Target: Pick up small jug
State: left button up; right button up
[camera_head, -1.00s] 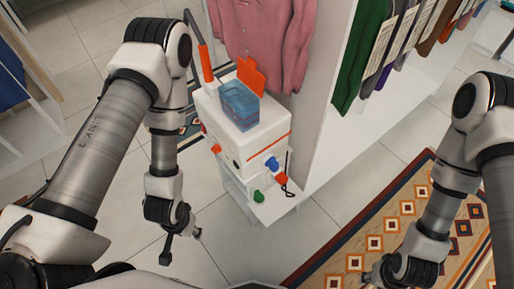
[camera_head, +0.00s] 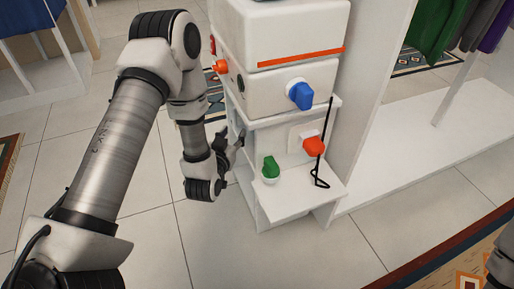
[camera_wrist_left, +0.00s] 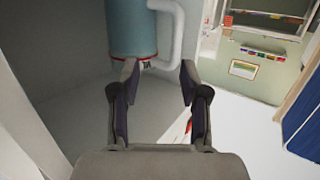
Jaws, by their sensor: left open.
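The small jug (camera_wrist_left: 132,28), teal with a white handle (camera_wrist_left: 172,35) on its right, shows at the top of the left wrist view. It is upright, and its top is cut off by the picture edge. I cannot make it out in the head view. My left gripper (camera_wrist_left: 160,72) is open and empty, its fingertips just below the jug's lower part in the picture; I cannot tell whether they touch it. In the head view the left gripper (camera_head: 232,142) is at the left side of a white stand.
The white stand (camera_head: 290,205) carries a white boxy unit (camera_head: 285,28) with an orange stripe, a blue knob (camera_head: 300,96), a red knob (camera_head: 314,146) and a green knob (camera_head: 270,167). A thin black rod (camera_head: 325,150) stands there. The tiled floor in front is clear.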

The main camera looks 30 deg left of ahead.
aim_at(234, 121)
pick_arm(q)
jog(key=shift+n+t+y, duration=0.3)
jog(key=shift+t+y, duration=0.4)
jog(key=shift+t, duration=0.1)
jog(key=w+a+b, duration=0.1)
jog(key=w+b, duration=0.1)
jog(key=w+a+f+b, duration=0.1)
jog(key=w+a+b, duration=0.1)
jog(key=w+b, duration=0.1)
jog(key=w+a+f+b, duration=0.1)
jog(key=w+b, duration=0.1)
jog(key=w, duration=0.1)
jog(key=shift+w+a+f+b, duration=0.1)
jog(key=shift+a+f+b, duration=0.1)
jog(key=shift+f+b, duration=0.1)
jog(key=shift+r, duration=0.2)
grip_shut()
pick_arm(e)
notch_tip(234, 121, down, 11)
jog(key=w, duration=0.1)
jog(key=shift+r, duration=0.1)
